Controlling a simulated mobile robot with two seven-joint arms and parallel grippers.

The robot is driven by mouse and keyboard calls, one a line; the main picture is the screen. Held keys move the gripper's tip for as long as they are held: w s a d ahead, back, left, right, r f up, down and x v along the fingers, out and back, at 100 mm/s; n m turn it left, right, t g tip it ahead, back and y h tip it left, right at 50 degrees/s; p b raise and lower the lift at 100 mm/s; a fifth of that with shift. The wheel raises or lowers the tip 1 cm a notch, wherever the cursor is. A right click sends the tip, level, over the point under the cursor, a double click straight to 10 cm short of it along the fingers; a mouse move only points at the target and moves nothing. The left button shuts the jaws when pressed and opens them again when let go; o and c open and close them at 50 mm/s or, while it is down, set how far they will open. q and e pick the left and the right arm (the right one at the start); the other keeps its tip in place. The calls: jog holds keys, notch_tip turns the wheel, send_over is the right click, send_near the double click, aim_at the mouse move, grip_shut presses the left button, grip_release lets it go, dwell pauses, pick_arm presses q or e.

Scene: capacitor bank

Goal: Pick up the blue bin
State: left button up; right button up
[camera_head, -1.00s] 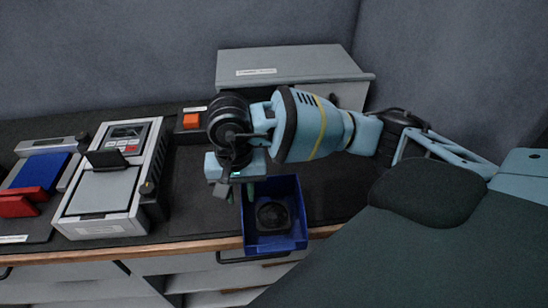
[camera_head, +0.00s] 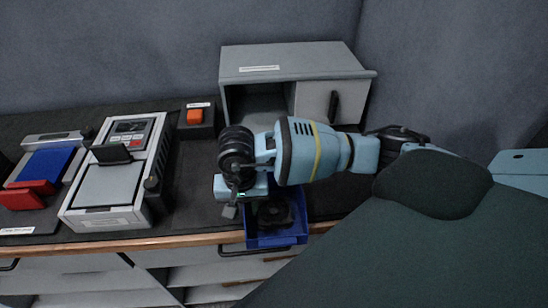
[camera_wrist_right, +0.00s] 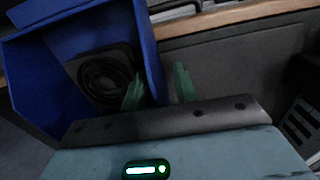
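The blue bin (camera_head: 277,240) stands on the dark worktop at its front edge, with a round black fan-like part (camera_head: 273,213) inside. My right gripper (camera_head: 240,207) is at the bin's left wall in the head view, and its body covers the bin's rear left part. In the right wrist view, the green fingertips (camera_wrist_right: 160,88) are apart, with the blue bin's wall (camera_wrist_right: 149,50) between them. One finger is inside the bin and the other outside, with a gap visible beside the outer finger. My left gripper is not in view.
A grey cabinet (camera_head: 300,62) with an open compartment stands behind my right arm. A grey device (camera_head: 108,190) with a keypad stands to the left, and an orange button box (camera_head: 195,117) behind. Worktop (camera_head: 195,205) between device and bin is clear.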

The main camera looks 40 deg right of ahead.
jog(key=shift+f, duration=0.15)
grip_shut()
jog(key=shift+r, duration=0.2)
jog(key=shift+r, duration=1.7)
jog(key=s+a+r+b, duration=0.1)
jog(key=s+a, duration=1)
jog(key=shift+a+r+b, duration=0.15)
jog(key=shift+a+b, duration=0.1)
jog(key=shift+b, duration=0.15)
